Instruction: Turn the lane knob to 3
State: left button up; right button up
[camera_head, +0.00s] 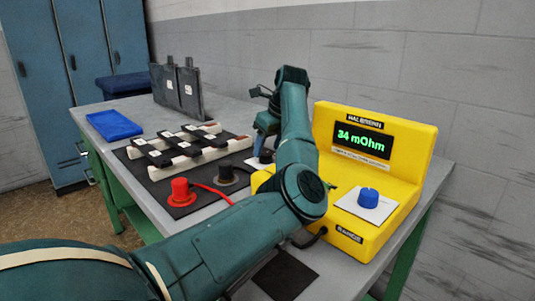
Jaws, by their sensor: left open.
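A blue knob (369,195) sits on a white plate on the front ledge of a yellow meter (410,155). It is the only knob I can make out clearly, and its setting is too small to read. The meter's dark display (361,144) reads 34 mOhm in green. My left arm comes in from the lower left and bends up past the meter's left side. My left gripper (264,150) is beyond my forearm, left of the meter and apart from the knob. It is open, and its fingertips are partly unclear. My right gripper is out of view.
A dark mat (157,187) holds white and black bars, a red terminal (181,192) and a dark one (226,173); a red cable runs from the red one. A blue tray (114,125) and dark upright plates (177,90) stand farther back. My arm hides part of the table.

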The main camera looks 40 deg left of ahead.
pick_arm(q)
jog(key=shift+x, duration=1.1)
jog(key=shift+c, duration=0.5)
jog(key=c, duration=0.9)
jog(key=shift+o, duration=0.2)
jog(key=shift+m, duration=0.3)
jog(key=m, duration=0.1)
jog(key=m+t, duration=0.1)
jog(key=m, duration=0.1)
jog(key=shift+s+m+t+h+b, duration=0.1)
jog(key=shift+m+t+h+b, duration=0.2)
jog(key=shift+a+m+t+h, duration=0.1)
jog(key=shift+m+t+h, duration=0.35)
jog(key=shift+m, duration=1.25)
